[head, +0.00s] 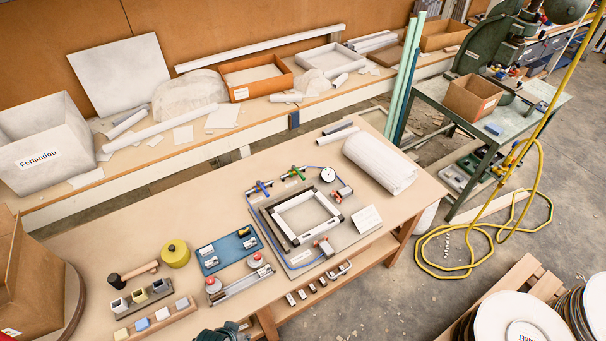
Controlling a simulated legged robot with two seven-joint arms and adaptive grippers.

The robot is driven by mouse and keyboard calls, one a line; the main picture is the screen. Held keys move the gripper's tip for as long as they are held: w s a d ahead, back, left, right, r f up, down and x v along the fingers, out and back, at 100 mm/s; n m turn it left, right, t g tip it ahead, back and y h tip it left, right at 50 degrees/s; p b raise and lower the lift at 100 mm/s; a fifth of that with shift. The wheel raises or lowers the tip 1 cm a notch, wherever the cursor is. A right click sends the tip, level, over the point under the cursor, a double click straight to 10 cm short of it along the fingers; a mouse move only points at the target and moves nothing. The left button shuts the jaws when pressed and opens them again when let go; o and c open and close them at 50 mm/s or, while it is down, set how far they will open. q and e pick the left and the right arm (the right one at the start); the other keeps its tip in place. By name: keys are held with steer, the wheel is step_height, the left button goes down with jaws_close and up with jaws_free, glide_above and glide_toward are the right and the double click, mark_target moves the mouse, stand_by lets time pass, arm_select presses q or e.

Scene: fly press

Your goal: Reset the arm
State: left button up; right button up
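A green fly press (480,45) stands on a metal bench at the top right, cut off by the top edge. A dark round weight (566,9) shows beside its head, partly cut off. It appears to belong to the press's arm; the rest of that arm is out of frame. Neither of my grippers can be made out in the head view. A dark green shape (222,333) is cut off at the bottom edge, and I cannot tell what it is.
A wooden table (365,240) with a clamped frame (300,217), small blocks and a white roll (380,164) fills the middle. A cardboard box (472,97) sits on the press's bench (535,125). A yellow hose (470,270) hangs and coils on the floor. Stacked discs (515,318) stand bottom right.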

arm_select(q)
steer(key=s+a+f+g+b, duration=0.1)
steer(key=s+f, duration=0.1)
steer(key=f, duration=1.2)
steer(key=s+a+f, duration=0.2)
steer(key=f, duration=1.2)
steer(key=s+a+f+g+y+b, duration=0.1)
steer(key=s+a+f, duration=0.1)
steer(key=s+f, duration=1.4)
steer(key=shift+s+a+f+g, duration=0.2)
steer(key=shift+s+a+g, duration=0.15)
steer(key=shift+s, duration=0.4)
